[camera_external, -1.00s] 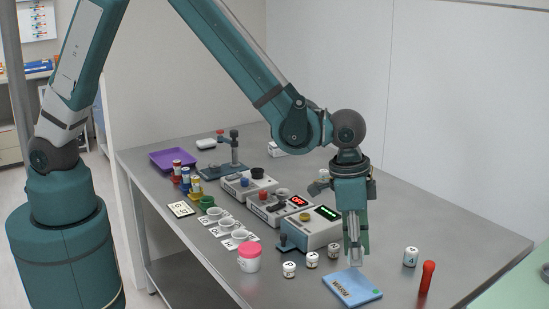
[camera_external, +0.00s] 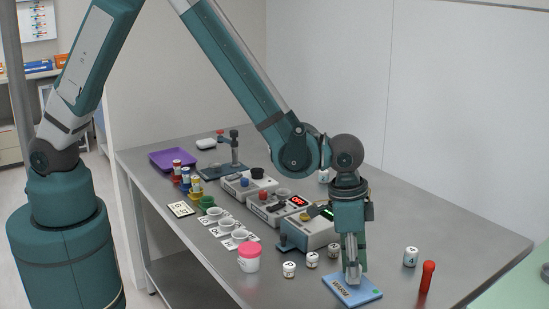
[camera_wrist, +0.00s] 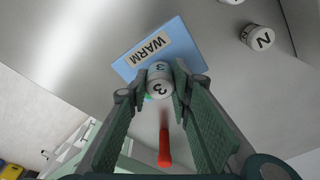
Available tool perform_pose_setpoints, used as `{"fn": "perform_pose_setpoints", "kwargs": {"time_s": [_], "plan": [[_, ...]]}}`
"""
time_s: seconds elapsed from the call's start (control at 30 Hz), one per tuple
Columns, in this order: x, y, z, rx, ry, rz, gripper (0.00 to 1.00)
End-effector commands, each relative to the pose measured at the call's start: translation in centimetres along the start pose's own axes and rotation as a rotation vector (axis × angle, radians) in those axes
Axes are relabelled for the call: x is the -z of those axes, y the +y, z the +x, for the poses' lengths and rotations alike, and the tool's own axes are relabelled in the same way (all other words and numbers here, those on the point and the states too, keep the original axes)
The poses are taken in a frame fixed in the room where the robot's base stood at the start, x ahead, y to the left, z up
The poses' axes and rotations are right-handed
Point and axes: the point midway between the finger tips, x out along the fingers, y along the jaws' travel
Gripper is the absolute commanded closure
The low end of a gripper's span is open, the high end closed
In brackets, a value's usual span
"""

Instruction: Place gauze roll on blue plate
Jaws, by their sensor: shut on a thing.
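My gripper (camera_external: 353,277) is shut on a white gauze roll marked 3 (camera_wrist: 159,82), seen between the fingers in the wrist view. The blue plate (camera_external: 368,290) lies flat near the table's front edge and carries a WARM label. In the wrist view the blue plate (camera_wrist: 185,45) shows behind the roll. My fingertips are low over the plate. I cannot tell whether the roll touches it. Other white numbered rolls stand left of the plate (camera_external: 289,269) (camera_external: 312,260), and one marked 4 (camera_external: 410,256) stands to its right.
A red upright peg (camera_external: 427,277) stands right of the plate. A grey device with a green display (camera_external: 308,232) is close behind. A pink-lidded jar (camera_external: 249,257) and white cups (camera_external: 239,236) are to the left. A purple tray (camera_external: 173,159) lies far back.

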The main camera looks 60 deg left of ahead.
Motion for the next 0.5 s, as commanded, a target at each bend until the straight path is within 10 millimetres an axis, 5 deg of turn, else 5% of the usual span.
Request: {"fn": "perform_pose_setpoints", "kwargs": {"time_s": [0.5], "plan": [[-0.16,-0.01,1.15,0.0,0.0,0.0,0.85]]}}
